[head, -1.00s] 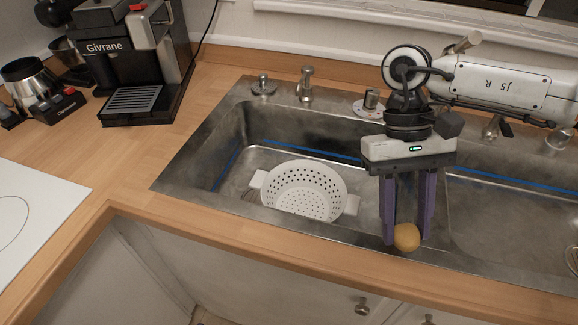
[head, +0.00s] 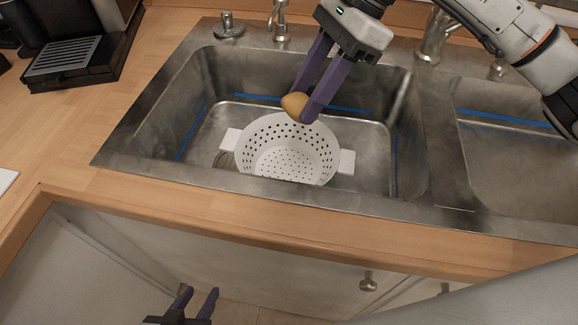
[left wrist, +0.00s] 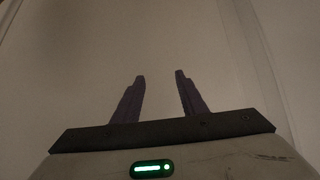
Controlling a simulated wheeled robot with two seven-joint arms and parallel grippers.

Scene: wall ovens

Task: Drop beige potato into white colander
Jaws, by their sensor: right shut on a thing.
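A white colander (head: 322,148) with two side handles stands in the left basin of the sink. A beige potato (head: 294,104) is held between the purple fingers of my right gripper (head: 303,108). The potato shows over the back part of the colander's rim in the head view; its exact height above it is hard to tell. My left gripper (head: 196,303) is low at the bottom edge, in front of the cabinet, with its fingers apart. The left wrist view also shows my left gripper (left wrist: 160,80) open, with nothing between its fingers.
The metal sink (head: 140,137) has a second basin on the right. Taps (head: 279,22) stand along its back edge. A coffee machine (head: 75,50) stands on the wooden counter at the upper left. Cabinet doors with knobs (head: 369,281) are below the counter.

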